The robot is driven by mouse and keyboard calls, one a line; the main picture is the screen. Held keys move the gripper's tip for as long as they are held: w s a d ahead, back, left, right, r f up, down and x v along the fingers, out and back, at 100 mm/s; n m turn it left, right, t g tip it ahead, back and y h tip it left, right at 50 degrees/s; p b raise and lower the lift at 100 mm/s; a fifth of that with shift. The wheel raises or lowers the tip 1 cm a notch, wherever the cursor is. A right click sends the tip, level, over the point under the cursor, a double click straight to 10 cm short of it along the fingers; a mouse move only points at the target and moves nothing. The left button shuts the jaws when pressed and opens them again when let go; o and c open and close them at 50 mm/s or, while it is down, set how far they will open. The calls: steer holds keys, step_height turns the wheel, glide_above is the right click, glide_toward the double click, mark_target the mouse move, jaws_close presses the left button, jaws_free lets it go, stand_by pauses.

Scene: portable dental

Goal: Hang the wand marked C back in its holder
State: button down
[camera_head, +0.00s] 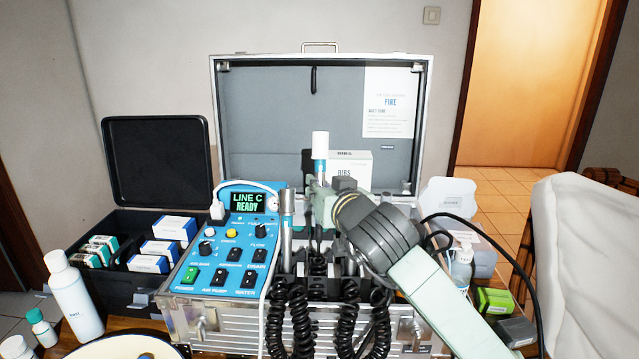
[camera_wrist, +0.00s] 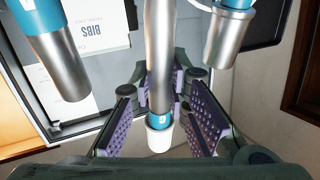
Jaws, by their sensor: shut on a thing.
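My gripper (camera_head: 322,198) is in front of the open case and is shut on a silver wand (camera_wrist: 159,60). The wand has a blue band (camera_head: 320,167) and a white end (camera_head: 320,145) that points up above my gripper. In the wrist view the wand runs between the purple finger pads, and its blue band carries a white letter that looks like C but is small. The holder (camera_head: 300,268) is a dark rack at the front of the case, partly hidden by my arm and hoses. I cannot tell whether the held wand touches it.
Another silver wand (camera_head: 287,212) stands left of my gripper. Two neighbouring wands flank the held one in the wrist view (camera_wrist: 60,60) (camera_wrist: 228,35). Black coiled hoses (camera_head: 297,320) hang in front. The blue control panel (camera_head: 228,255) reads "LINE C READY". A bibs box (camera_head: 355,165) stands behind.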

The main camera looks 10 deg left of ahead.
mark_target(319, 229)
steer(key=f, duration=0.1)
steer(key=s+f, duration=0.1)
steer(key=shift+d+f, duration=0.1)
steer(key=shift+f, duration=0.2)
steer(key=shift+w+r, duration=0.1)
steer(key=shift+r, duration=0.05)
steer(key=shift+s+f+b, duration=0.25)
steer(key=shift+f+b, duration=0.2)
steer(key=shift+b, duration=1.45)
steer(key=shift+f, duration=0.2)
steer(key=shift+s+d+f+b, duration=0.1)
steer(key=shift+s+f+b, duration=0.15)
steer(key=shift+f+b, duration=0.55)
steer(key=shift+s+f+b, duration=0.2)
steer(key=shift+f+b, duration=0.2)
steer(key=shift+b, duration=0.8)
steer(key=shift+s+d+f+b, duration=0.1)
steer(key=shift+s+f+b, duration=0.15)
steer(key=shift+f+b, duration=0.55)
steer(key=shift+r+b, duration=0.1)
steer(key=shift+b, duration=0.2)
steer(key=shift+s+f+b, duration=0.25)
steer(key=shift+f+b, duration=0.4)
steer(key=shift+b, duration=0.2)
steer(key=shift+s+f+b, duration=0.2)
steer(key=shift+f+b, duration=0.4)
steer(key=shift+b, duration=0.2)
